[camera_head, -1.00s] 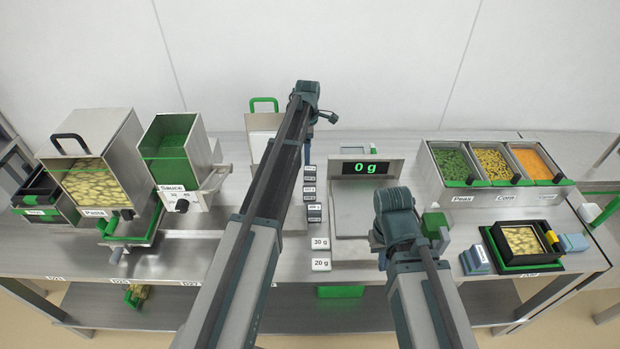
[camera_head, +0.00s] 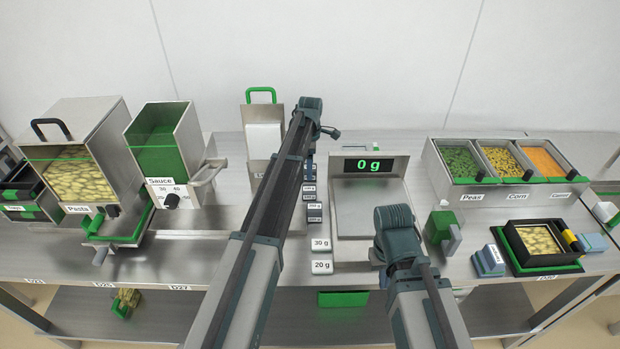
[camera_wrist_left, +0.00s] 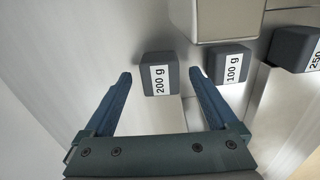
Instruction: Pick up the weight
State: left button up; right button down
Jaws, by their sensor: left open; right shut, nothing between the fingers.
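The left wrist view shows a dark 200 g weight (camera_wrist_left: 158,75) with a white label, between and just beyond the fingertips of my open left gripper (camera_wrist_left: 160,76). I cannot tell how far below them it is. A 100 g weight (camera_wrist_left: 228,62) sits to its right, outside the right finger. In the head view my left arm largely hides its gripper, at the far end of the weight column. The 30 g weight (camera_head: 321,244) and 20 g weight (camera_head: 322,267) stand at the near end. My right gripper (camera_head: 383,278) is shut and empty, partly hidden by its wrist.
A scale (camera_head: 368,208) reading 0 g stands right of the weights. Another weight (camera_wrist_left: 296,48) is at the wrist view's right. Pasta (camera_head: 80,150) and sauce (camera_head: 165,140) dispensers stand left. Vegetable bins (camera_head: 500,190) and a black tray (camera_head: 515,258) are at right.

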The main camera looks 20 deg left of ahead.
pick_arm(q)
jog(key=shift+f+b, duration=0.35)
jog(key=shift+f, duration=0.55)
jog(key=shift+r, duration=0.1)
jog(key=shift+c, duration=0.4)
grip_shut()
